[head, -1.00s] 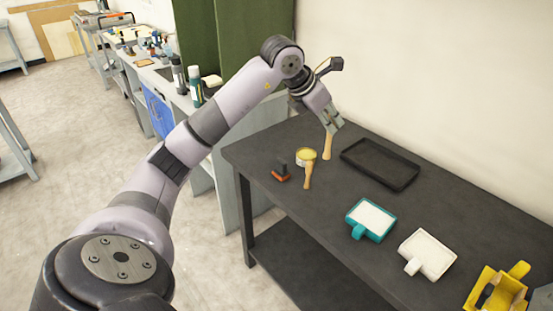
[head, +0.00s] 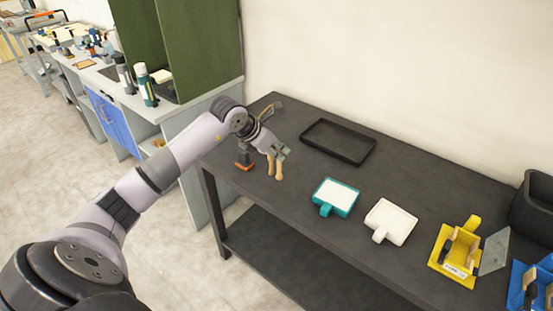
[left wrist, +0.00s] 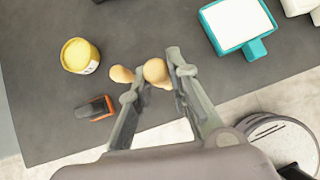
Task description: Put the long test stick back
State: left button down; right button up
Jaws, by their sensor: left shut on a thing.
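My left gripper (head: 283,151) is shut on a pale wooden stick (head: 279,168), held over the left part of the dark table. In the left wrist view the rounded end of the held stick (left wrist: 155,72) sits between the fingers (left wrist: 156,84). A second wooden stick (head: 270,165) is close on its left, and its end (left wrist: 121,74) also shows in the left wrist view. I cannot tell which stick is longer, or whether they touch. My right gripper is not in view.
A yellow tin (left wrist: 80,56) and an orange-black tool (left wrist: 96,108) are near the sticks. A black tray (head: 338,125) lies behind. Teal (head: 335,197) and white (head: 390,221) paddles and a yellow holder (head: 456,248) stand to the right.

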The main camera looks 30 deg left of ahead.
pick_arm(q)
jog(key=shift+f, duration=0.35)
notch_tip(320, 180, down, 4)
jog(key=shift+r+p, duration=0.15)
jog(key=shift+p, duration=0.35)
jog(key=c, duration=1.5)
grip_release()
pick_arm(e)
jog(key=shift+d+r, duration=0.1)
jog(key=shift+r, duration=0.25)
pick_arm(q)
jog(key=shift+r, duration=0.1)
jog(key=b, duration=0.3)
send_near(277, 161)
jog(key=shift+v, duration=1.05)
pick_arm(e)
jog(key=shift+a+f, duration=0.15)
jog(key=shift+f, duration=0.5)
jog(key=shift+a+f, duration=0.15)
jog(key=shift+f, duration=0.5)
